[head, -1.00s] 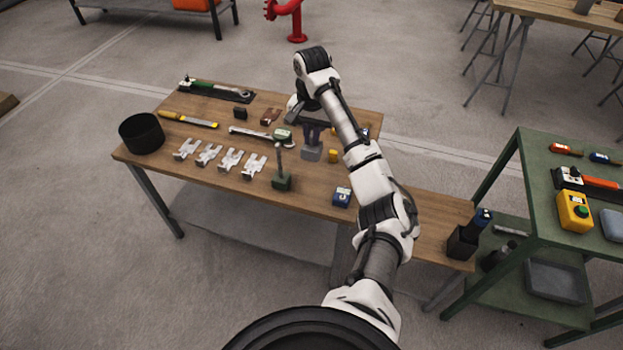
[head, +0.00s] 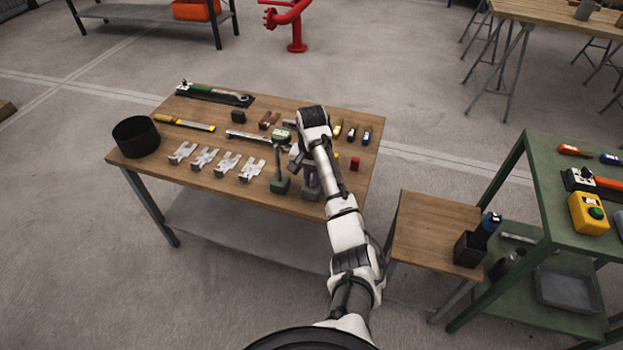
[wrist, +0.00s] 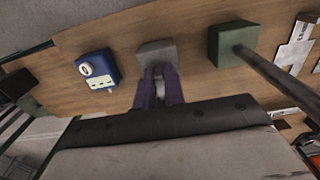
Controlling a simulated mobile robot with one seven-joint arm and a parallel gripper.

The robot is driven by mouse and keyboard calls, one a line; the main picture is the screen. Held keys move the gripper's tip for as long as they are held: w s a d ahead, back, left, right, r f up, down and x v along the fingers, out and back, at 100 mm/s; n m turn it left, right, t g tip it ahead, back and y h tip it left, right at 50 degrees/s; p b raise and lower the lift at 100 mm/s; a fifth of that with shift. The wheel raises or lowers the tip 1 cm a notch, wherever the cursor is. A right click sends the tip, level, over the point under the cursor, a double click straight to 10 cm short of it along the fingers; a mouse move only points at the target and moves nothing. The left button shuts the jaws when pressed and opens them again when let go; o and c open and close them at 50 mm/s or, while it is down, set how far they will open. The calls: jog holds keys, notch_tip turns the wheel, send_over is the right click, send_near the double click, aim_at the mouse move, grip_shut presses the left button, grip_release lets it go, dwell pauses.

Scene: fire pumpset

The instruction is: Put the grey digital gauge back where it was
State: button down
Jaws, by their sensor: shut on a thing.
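The grey digital gauge, seen as a plain grey block, shows in the head view (head: 310,193) and in the wrist view (wrist: 157,52). My gripper (head: 310,179) is shut on it, and its dark purple fingers (wrist: 160,75) meet the block's near side. The gauge is over the wooden table (head: 235,205), near its front edge. In the wrist view it lies between a blue box with a white dial (wrist: 97,68) and a green block with a rod (wrist: 232,43). I cannot tell whether it touches the table. Its display is not visible.
The green rod stand (head: 280,185) is close on the left in the head view. White forked brackets (head: 228,165) and a black round bin (head: 136,136) are farther left. A red block (head: 354,163) is to the right. My arm hides the front right corner.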

jog(key=shift+f, duration=0.1)
jog(key=c, duration=1.9)
grip_release()
jog(key=shift+f, duration=0.15)
jog(key=o, duration=0.4)
notch_tip(320, 180, up, 12)
jog(key=p, duration=0.3)
jog(key=shift+r+p, duration=0.2)
jog(key=shift+p, duration=0.15)
